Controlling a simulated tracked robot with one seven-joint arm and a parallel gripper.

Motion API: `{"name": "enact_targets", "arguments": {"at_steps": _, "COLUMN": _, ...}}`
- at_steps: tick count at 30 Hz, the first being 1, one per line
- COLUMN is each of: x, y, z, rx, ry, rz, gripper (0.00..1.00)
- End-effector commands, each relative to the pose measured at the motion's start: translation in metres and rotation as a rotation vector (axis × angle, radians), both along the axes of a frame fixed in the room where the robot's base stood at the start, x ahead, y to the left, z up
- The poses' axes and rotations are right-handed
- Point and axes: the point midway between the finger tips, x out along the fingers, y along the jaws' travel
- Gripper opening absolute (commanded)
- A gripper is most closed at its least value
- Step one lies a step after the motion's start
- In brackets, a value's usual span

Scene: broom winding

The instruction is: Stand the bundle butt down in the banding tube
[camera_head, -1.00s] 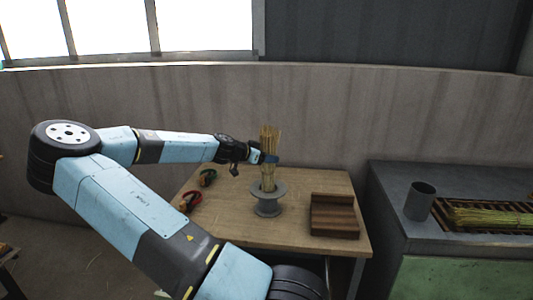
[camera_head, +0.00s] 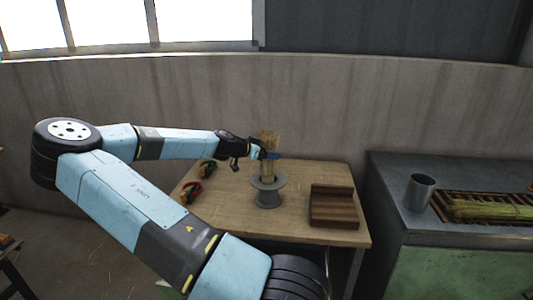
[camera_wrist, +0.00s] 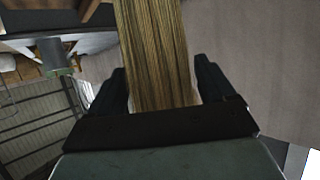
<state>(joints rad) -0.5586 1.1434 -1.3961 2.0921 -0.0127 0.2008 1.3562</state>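The straw bundle (camera_head: 268,140) stands about upright with its lower end in the mouth of the grey spool-shaped banding tube (camera_head: 267,198) on the wooden table. How deep its butt sits is hidden. My gripper (camera_head: 269,156) is at the bundle's upper part, above the tube's flange. In the wrist view the bundle (camera_wrist: 157,50) runs between my two fingers (camera_wrist: 161,85). They lie close beside it, with a thin gap at the right finger, and look open around it.
A stepped brown wooden block (camera_head: 333,207) is right of the tube. Red-handled (camera_head: 190,192) and green-handled (camera_head: 207,168) tools lie at the table's left. On the right bench stand a grey cup (camera_head: 420,192) and a rack (camera_head: 470,197) with more straw.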

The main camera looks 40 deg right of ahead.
Motion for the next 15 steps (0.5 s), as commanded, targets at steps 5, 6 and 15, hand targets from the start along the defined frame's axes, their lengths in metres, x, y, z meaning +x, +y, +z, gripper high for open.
{"name": "enact_targets", "arguments": {"at_steps": 5, "x": 0.0, "y": 0.0, "z": 0.0, "rx": 0.0, "ry": 0.0, "rz": 0.0, "gripper": 0.92}}
{"name": "enact_targets", "arguments": {"at_steps": 6, "x": 0.0, "y": 0.0, "z": 0.0, "rx": 0.0, "ry": 0.0, "rz": 0.0, "gripper": 0.92}}
{"name": "enact_targets", "arguments": {"at_steps": 15, "x": 0.002, "y": 0.011, "z": 0.004, "rx": -0.001, "ry": 0.0, "rz": 0.003, "gripper": 0.92}}
